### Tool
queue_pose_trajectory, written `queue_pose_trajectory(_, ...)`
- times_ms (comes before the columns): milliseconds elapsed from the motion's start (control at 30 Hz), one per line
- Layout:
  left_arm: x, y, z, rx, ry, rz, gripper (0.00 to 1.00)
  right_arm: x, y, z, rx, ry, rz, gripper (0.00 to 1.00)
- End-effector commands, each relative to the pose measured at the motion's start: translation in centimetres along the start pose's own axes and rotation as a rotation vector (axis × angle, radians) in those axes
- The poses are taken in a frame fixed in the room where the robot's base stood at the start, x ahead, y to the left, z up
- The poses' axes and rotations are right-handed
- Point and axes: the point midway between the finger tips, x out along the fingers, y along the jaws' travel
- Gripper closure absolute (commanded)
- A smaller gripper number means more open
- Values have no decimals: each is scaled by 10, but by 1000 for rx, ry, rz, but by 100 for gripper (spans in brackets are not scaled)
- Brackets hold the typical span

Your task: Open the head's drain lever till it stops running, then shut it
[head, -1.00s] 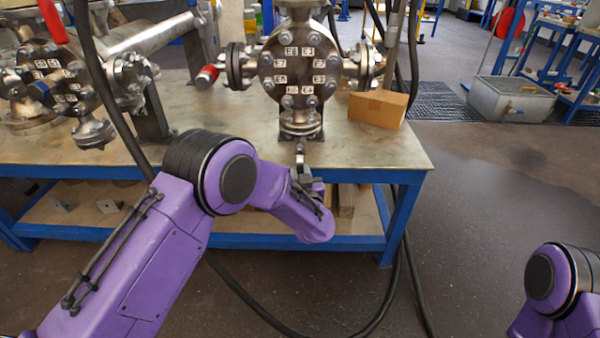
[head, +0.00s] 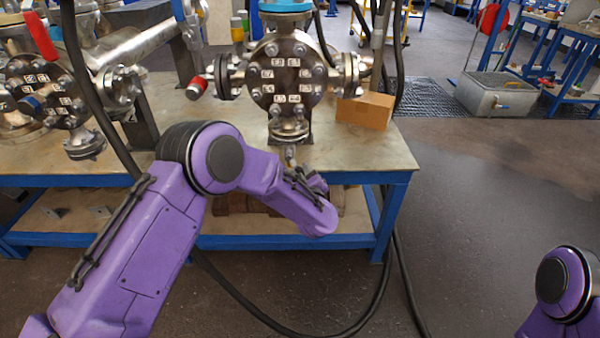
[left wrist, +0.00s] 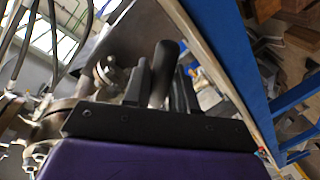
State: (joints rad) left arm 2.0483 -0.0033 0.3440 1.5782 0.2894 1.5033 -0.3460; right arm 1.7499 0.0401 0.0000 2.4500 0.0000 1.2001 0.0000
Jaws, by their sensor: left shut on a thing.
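The head (head: 290,75), a round steel flanged face with bolts and labels, stands near the bench's front edge. A short drain fitting (head: 290,153) hangs below its bottom flange. My left gripper (left wrist: 162,88) is shut on the dark, rounded drain lever (left wrist: 164,62), which stands between its fingers in the left wrist view. In the head view my left wrist hides most of this gripper and the lever, just below the fitting. I cannot make out any running liquid. My right gripper is out of view; only part of that arm shows at lower right.
A cardboard box (head: 365,110) sits on the bench (head: 385,150) right of the head. A second flanged vessel (head: 40,90) stands at left. Black hoses hang past the bench and lie on the floor. The floor at right is clear; a grey tank (head: 495,95) stands farther back.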

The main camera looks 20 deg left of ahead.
Motion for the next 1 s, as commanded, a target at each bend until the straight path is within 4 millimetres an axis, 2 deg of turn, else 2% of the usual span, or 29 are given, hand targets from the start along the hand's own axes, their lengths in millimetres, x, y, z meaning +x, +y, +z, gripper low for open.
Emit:
queue_pose_trajectory(600,-7,33,-9,-566,-116,-2,100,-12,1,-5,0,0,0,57)
queue_pose_trajectory(1000,-10,45,-19,-825,-168,-1,100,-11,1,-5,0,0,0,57)
